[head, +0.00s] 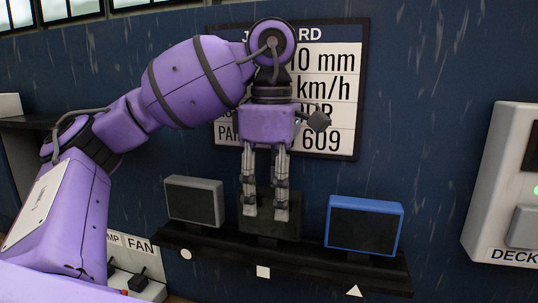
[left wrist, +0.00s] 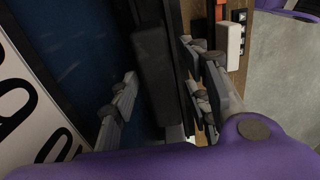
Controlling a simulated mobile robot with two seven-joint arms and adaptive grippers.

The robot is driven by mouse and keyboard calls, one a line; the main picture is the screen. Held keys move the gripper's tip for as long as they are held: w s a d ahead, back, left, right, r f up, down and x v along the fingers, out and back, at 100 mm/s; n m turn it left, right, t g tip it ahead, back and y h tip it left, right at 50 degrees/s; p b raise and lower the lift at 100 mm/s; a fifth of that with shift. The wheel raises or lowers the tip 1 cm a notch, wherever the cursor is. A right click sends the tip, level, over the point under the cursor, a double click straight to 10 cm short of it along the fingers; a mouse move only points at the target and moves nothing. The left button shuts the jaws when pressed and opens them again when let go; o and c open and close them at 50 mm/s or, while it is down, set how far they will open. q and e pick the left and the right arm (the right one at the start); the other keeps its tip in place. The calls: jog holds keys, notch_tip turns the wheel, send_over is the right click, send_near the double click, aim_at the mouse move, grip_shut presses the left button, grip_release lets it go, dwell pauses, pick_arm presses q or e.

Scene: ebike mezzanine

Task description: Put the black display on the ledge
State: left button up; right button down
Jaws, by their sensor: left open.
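The black display (head: 266,229) stands upright on the dark ledge (head: 210,248), in the middle, above a white square mark. My left gripper (head: 266,214) points down at it, and its two fingers cover part of the display in the head view. The gripper is open. In the left wrist view the dark slab of the display (left wrist: 153,75) lies between the two spread fingers (left wrist: 163,100), with gaps to both sides. Whether a finger touches it I cannot tell. My right gripper is not in view.
A grey-framed display (head: 195,202) stands on the ledge to the left, and a blue-framed display (head: 363,226) to the right. A lettered board (head: 340,90) hangs on the blue wall behind. A pale control box (head: 505,185) is at the far right.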

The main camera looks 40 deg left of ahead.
pick_arm(q)
jog(key=r+p, duration=0.2)
jog(key=r, duration=0.4)
jog(key=shift+s+p, duration=0.2)
jog(key=shift+p, duration=0.15)
jog(key=shift+r+p, duration=0.35)
jog(key=shift+r, duration=0.15)
jog(key=shift+w, duration=0.1)
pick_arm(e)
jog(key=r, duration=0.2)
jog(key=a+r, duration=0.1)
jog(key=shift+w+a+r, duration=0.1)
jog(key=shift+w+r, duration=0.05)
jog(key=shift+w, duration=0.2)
